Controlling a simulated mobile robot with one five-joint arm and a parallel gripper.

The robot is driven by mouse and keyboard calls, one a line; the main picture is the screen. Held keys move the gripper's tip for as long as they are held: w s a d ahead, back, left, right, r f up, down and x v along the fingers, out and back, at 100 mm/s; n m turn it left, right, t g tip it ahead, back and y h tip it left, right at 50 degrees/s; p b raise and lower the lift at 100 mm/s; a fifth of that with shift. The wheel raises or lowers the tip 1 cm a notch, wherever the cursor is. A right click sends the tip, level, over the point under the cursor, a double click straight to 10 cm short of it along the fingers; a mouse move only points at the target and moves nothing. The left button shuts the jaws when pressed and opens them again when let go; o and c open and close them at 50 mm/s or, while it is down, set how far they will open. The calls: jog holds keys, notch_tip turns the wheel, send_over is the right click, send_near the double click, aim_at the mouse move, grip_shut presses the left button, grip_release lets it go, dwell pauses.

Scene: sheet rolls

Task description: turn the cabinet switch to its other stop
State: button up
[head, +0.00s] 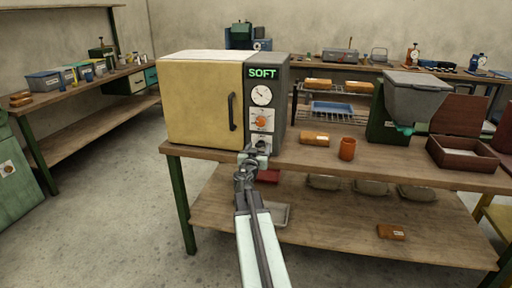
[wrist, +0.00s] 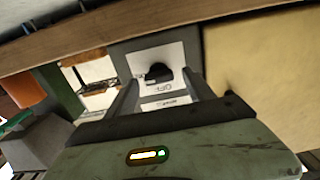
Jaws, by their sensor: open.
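The cabinet (head: 203,105) has a yellow door and a grey front panel on its right, with a lit green "SOFT" display (head: 263,73). Below the display are a round dial (head: 262,95) and an orange knob (head: 262,121) on a white plate. The cabinet switch (wrist: 158,72) is a black knob on a white plate with "OFF" lettering, in the wrist view, which looks upside down. My gripper (head: 257,150) is at the panel's lower part, hiding most of that switch in the head view. In the wrist view its open fingers (wrist: 160,90) stand either side of the knob, with gaps; contact cannot be told.
The cabinet stands on a wooden bench (head: 340,163). Right of it are a wire rack (head: 330,100), an orange cup (head: 347,149), a grey hopper (head: 415,92) and a brown tray (head: 462,151). A black door handle (head: 232,111) sticks out left of the panel.

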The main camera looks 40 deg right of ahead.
jog(key=shift+w+d, duration=0.15)
jog(key=shift+d, duration=0.25)
jog(key=shift+a, duration=0.1)
grip_shut()
jog(key=n, duration=0.4)
jog(key=shift+n, duration=0.4)
jog(key=n, duration=0.4)
jog(key=shift+w+f+n, duration=0.1)
jog(key=shift+w+n, duration=0.05)
jog(key=shift+n, duration=0.15)
jog(key=n, duration=0.4)
jog(key=shift+a, duration=0.1)
jog(key=shift+f+n, duration=0.15)
jog(key=shift+n, duration=1.85)
